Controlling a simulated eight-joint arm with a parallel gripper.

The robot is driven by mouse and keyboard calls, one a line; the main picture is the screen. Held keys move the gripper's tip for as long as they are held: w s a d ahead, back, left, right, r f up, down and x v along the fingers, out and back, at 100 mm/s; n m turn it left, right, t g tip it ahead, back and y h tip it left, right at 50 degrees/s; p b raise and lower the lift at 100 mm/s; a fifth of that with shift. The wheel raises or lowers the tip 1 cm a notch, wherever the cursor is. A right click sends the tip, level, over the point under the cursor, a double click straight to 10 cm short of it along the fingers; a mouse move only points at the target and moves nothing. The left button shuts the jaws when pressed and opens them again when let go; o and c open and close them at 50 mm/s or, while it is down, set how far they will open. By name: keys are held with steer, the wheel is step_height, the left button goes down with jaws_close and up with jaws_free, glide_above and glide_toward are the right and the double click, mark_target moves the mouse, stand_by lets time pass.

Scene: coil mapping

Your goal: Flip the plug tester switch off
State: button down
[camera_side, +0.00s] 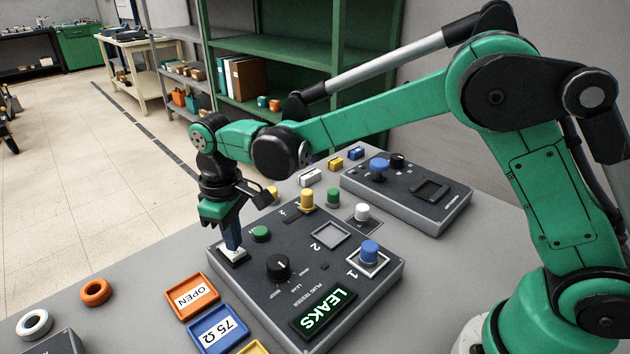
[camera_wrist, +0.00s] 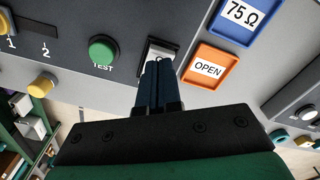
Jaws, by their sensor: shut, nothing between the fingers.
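The plug tester (camera_side: 345,265) is a dark grey box on the table, with its display (camera_side: 322,312) lit and reading LEAKS. I cannot tell which way the rocker is tipped.
A green TEST button (camera_side: 261,233) and black dial (camera_side: 278,268) are near the switch. A blue plug (camera_side: 369,251) stands at position 1; square 2 (camera_side: 331,235) is empty. The orange OPEN tray (camera_side: 193,313) and blue 75 Ω tray (camera_side: 218,345) lie in front. Another dark device (camera_side: 425,215) stands behind.

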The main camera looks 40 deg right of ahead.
mark_target(240, 251)
steer(key=shift+f, duration=0.75)
steer(key=shift+r, duration=3.5)
steer(key=shift+s+d+r, duration=0.1)
steer(key=shift+d+r, duration=0.1)
steer(key=shift+d, duration=0.05)
steer(key=s+d+r+m+t, duration=0.1)
steer(key=s+d+m+t, duration=0.5)
steer(key=s+d, duration=0.6)
steer(key=shift+d+t, duration=0.6)
steer(key=shift+d, duration=0.15)
